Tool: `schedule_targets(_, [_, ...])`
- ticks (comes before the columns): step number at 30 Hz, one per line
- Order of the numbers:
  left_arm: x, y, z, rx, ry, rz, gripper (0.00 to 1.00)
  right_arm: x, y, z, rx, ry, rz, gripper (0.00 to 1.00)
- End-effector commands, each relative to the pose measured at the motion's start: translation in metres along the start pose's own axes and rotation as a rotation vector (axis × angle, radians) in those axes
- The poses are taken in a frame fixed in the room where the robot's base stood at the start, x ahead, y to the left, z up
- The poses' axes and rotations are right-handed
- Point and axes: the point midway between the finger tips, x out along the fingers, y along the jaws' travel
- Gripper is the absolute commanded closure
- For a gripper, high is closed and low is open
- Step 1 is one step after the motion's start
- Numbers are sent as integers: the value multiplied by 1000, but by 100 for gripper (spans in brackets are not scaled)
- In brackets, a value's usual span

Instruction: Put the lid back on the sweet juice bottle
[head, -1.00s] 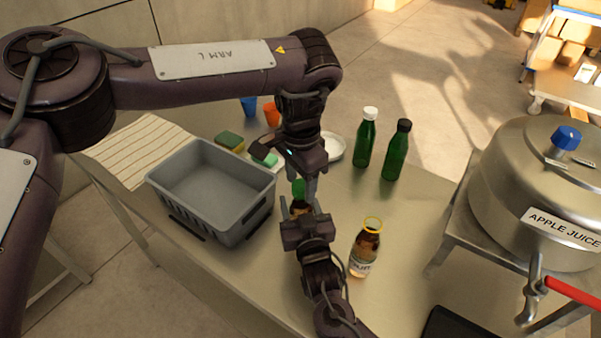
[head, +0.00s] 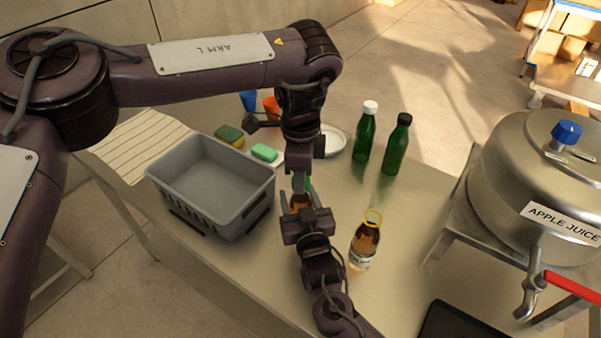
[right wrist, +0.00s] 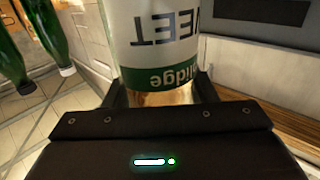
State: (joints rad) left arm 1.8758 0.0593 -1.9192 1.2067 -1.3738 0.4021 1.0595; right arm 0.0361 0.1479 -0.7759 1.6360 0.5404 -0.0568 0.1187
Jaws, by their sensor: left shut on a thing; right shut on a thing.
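The sweet juice bottle (head: 298,202) is a brown bottle in front of the grey crate's right end, mostly hidden by my grippers. In the right wrist view its white and green label (right wrist: 165,45) shows upside down, with "WEET" readable. My right gripper (head: 307,211) is shut around this bottle. My left gripper (head: 301,180) points down over the bottle's top, shut on a green lid (head: 308,185). The lid is at the bottle's mouth; I cannot tell whether it is seated or threaded.
Two green bottles, one white-capped (head: 366,135) and one black-capped (head: 397,147), stand behind. A grey crate (head: 212,220) is left. The apple juice kettle (head: 510,185) stands right.

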Motion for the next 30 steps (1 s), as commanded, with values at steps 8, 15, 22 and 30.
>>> schedule_targets(8, [0, -2, 1, 625, -2, -4, 94, 0, 0, 0, 1, 1, 0, 100])
schedule_targets(15, [0, -2, 0, 1176, -4, -5, 94, 0, 0, 0, 1, 1, 0, 100])
schedule_targets(22, [0, -2, 0, 1712, -6, -4, 94, 0, 0, 0, 1, 1, 0, 100])
schedule_targets(30, [1, -2, -1, 2280, -9, -3, 94, 0, 0, 0, 0, 1, -1, 100])
